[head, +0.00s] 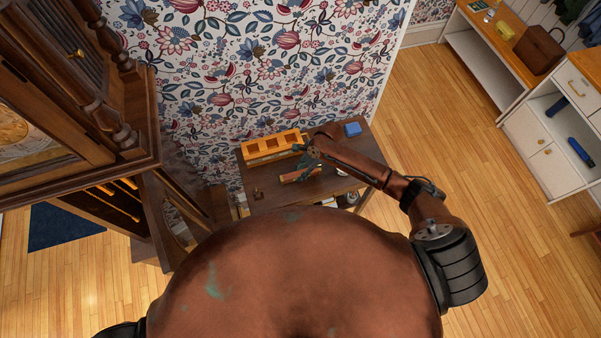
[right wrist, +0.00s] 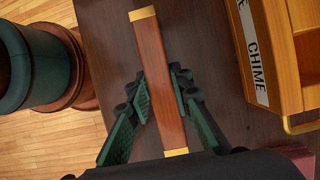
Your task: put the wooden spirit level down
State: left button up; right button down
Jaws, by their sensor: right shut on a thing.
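The wooden spirit level (head: 300,175) is a reddish-brown bar with brass ends. My right gripper (head: 306,157) is shut on it, over the dark brown side table. In the right wrist view the level (right wrist: 161,75) runs lengthwise between the green finger pads of my right gripper (right wrist: 160,103). Its far brass end points away from the wrist. The dark tabletop (right wrist: 108,45) lies below it. I cannot tell whether the level touches the tabletop. My left gripper is out of view.
An orange compartmented tray (head: 272,147), labelled CHIME in the wrist view (right wrist: 254,52), stands at the table's wall side. A tall wooden clock (head: 85,95) stands left.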

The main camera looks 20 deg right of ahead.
jog(key=c, duration=1.7)
grip_release()
jog(key=shift+f, duration=0.1)
jog(key=shift+c, duration=0.2)
jog(key=v, duration=1.2)
jog(key=shift+p, duration=0.3)
